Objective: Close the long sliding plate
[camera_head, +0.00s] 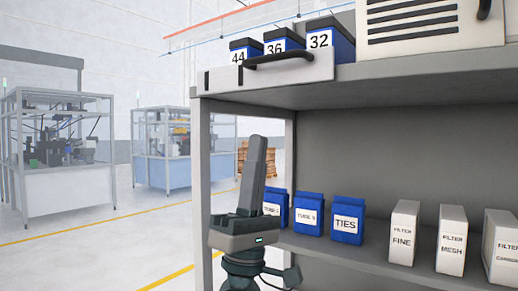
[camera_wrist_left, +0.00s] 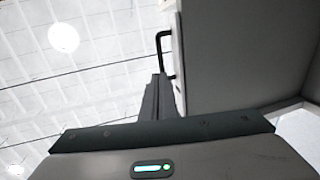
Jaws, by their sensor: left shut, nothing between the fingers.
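A light grey plate front with a black bar handle (camera_head: 278,60) sits at the left end of the top shelf, with blue bins on or behind it. I take the front (camera_head: 225,83) for the sliding plate. It stands at the shelf's front edge; how far it is pulled out I cannot tell. My left gripper (camera_head: 257,140) points up, shut and empty, below the plate and in front of the rack's left post. In the left wrist view, the gripper fingers (camera_wrist_left: 158,85) are together, and the black handle (camera_wrist_left: 160,55) shows just beyond the tips. My right gripper is not in view.
A slotted white unit (camera_head: 425,25) stands right of the plate on the top shelf (camera_head: 400,88). Blue bins (camera_head: 347,219) and white filter boxes (camera_head: 404,233) stand on the lower shelf (camera_head: 340,250). The floor (camera_head: 90,250) left of the rack is clear.

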